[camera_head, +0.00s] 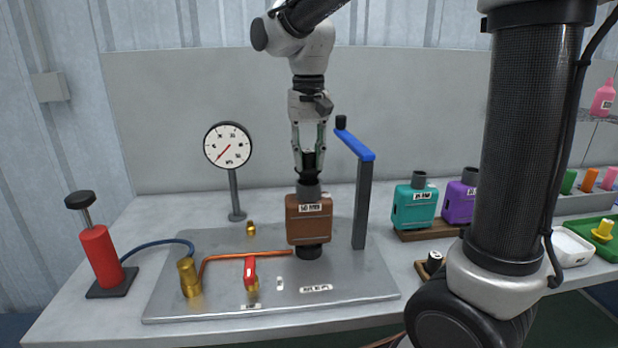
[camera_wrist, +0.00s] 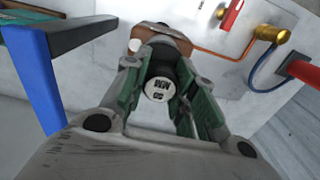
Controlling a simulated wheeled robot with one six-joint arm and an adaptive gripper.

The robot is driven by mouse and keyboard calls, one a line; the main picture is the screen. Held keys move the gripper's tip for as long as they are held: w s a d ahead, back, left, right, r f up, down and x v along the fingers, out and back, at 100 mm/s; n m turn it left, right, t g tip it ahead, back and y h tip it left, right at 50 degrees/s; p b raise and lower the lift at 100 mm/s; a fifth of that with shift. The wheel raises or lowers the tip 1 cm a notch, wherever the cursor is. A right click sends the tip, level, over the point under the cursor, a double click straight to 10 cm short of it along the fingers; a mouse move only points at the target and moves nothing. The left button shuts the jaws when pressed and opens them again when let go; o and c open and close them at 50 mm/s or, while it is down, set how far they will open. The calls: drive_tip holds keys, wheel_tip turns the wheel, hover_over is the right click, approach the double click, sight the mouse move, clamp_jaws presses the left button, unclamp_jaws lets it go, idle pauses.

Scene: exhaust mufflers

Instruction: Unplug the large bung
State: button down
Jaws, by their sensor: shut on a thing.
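The brown muffler (camera_head: 309,222) stands upright on the metal plate (camera_head: 350,287), with a grey pipe neck (camera_head: 308,191) on top and a black piece (camera_head: 309,252) beneath it. My gripper (camera_head: 309,165) points down over the neck, shut on the black large bung (camera_head: 309,157). In the wrist view the bung's white top (camera_wrist: 157,90) reads "50 MM" and sits between the green-padded fingers of my gripper (camera_wrist: 160,82). The bung is in line with the neck and touches it or nearly so; the fingers partly hide it, so I cannot tell how deep it sits.
A blue-topped clamp post (camera_head: 361,190) stands close to the right of my gripper. A pressure gauge (camera_head: 228,146) and red pump (camera_head: 101,255) are at left. A copper pipe with a red-handled valve (camera_head: 250,270) lies in front. Teal (camera_head: 414,207) and purple (camera_head: 459,201) mufflers stand at right.

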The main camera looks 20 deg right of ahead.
drive_tip(key=shift+r, duration=1.4)
